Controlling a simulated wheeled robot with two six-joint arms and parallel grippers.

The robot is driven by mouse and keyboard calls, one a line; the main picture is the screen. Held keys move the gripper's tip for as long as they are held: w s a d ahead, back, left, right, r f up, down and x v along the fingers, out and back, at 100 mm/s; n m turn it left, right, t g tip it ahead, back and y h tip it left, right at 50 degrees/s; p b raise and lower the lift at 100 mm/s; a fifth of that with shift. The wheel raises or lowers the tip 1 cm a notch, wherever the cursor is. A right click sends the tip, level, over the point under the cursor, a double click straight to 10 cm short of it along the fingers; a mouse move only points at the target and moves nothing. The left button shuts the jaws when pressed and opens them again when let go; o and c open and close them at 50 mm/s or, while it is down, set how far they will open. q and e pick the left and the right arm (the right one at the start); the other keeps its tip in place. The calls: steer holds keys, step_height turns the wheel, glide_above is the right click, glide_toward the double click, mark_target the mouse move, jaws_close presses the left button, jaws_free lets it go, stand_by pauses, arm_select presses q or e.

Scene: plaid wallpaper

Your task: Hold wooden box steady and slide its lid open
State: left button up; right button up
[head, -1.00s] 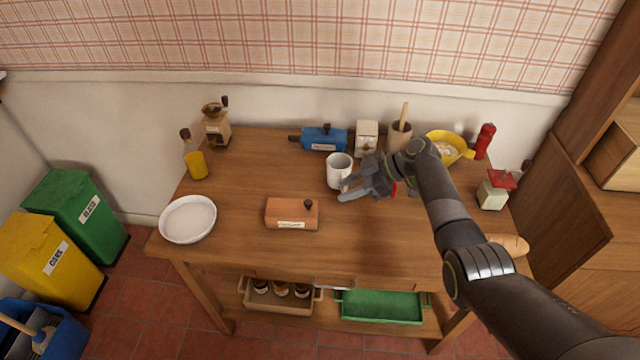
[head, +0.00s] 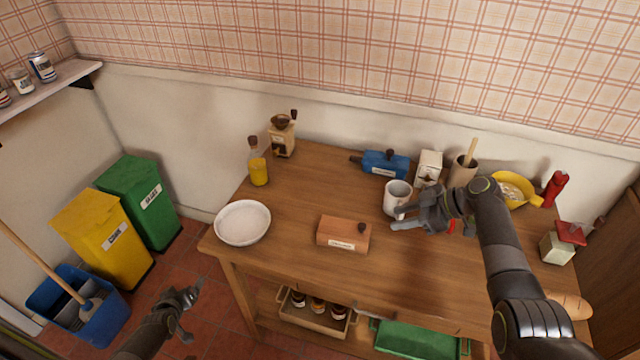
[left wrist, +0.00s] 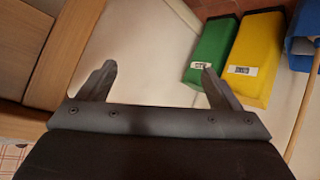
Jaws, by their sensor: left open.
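The wooden box (head: 333,237) is a reddish-brown block with a white label on its front. It sits near the front edge of the table, and a dark knob (head: 362,228) stands on top at its right end. My left gripper (head: 193,292) is low at the lower left, off the table and well away from the box. It is open and empty, as its spread fingers in the left wrist view (left wrist: 158,82) also show. My right gripper (head: 399,217) is above the table, right of the box and in front of the white mug. Its fingers are apart with nothing between them.
The white mug (head: 396,196) is close behind my right gripper. A white plate (head: 243,223) lies left of the box. Yellow (head: 105,235) and green (head: 140,200) bins stand left of the table. Table space around the box is clear.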

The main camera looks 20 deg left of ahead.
arm_select(q)
steer(key=w+a+r+n+t+y, duration=0.1)
steer(key=w+a+r+n+t, duration=0.15)
steer(key=w+r, duration=0.5)
steer(key=w+a+r+n+t, duration=0.1)
steer(key=w+a+r+n, duration=0.15)
steer(key=w+r, duration=0.45)
steer(key=w+d+r+h, duration=0.1)
steer(key=w+d+r, duration=0.1)
steer(key=w+d, duration=0.1)
steer(key=w+d+r+h, duration=0.1)
steer(key=w+d+r, duration=0.1)
steer(key=w+d, duration=0.1)
steer(key=w+d+r+m+t+h, duration=0.1)
steer(key=w+d+r, duration=0.2)
steer(key=shift+w+d, duration=0.1)
steer(key=shift+w, duration=0.1)
steer(key=w+d+r+g+h, duration=0.15)
steer(key=w+d, duration=0.25)
steer(key=d, duration=0.4)
steer(key=n+g, duration=0.5)
steer(key=g, duration=0.8)
glide_toward(333, 226)
steer(key=shift+h, duration=0.25)
step_height(333, 226, down, 12)
steer(key=shift+a, duration=0.15)
